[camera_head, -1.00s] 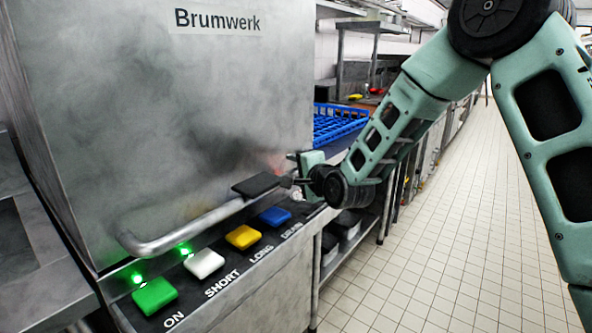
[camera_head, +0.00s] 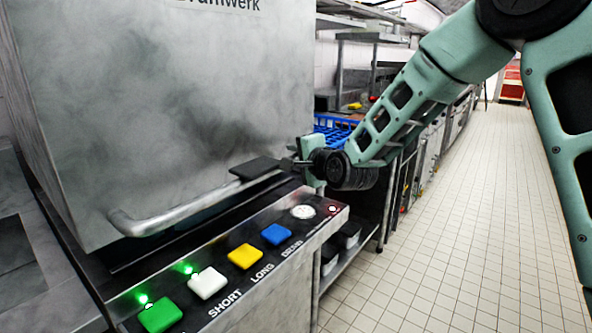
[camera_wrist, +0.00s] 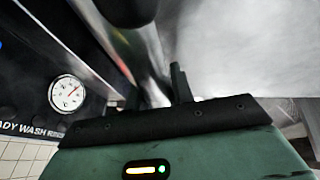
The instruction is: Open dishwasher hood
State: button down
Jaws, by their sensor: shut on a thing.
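The dishwasher hood (camera_head: 150,110) is a large grey metal box at the left of the head view. Its tubular handle (camera_head: 165,221) runs along the hood's lower front edge. A dark gap shows between the hood's lower edge and the control panel. My gripper (camera_head: 275,166) is shut on the handle near its right end. In the wrist view the metal handle bar (camera_wrist: 140,45) passes between the dark fingers (camera_wrist: 178,82); the exact contact is partly hidden.
The control panel (camera_head: 205,310) below carries green, white, yellow and blue buttons and a round gauge (camera_head: 303,212). A blue rack (camera_head: 333,130) sits on the counter behind my gripper. Steel shelves line the back. The tiled floor (camera_head: 460,230) at right is clear.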

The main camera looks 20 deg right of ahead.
notch_tip(320, 180, up, 31)
jog(key=p, duration=1.2)
jog(key=shift+r, duration=0.2)
jog(key=c, duration=1.2)
grip_release()
jog(key=shift+s, duration=0.1)
jog(key=p+v, duration=0.2)
jog(key=v, duration=1.5)
jog(key=shift+p, duration=0.35)
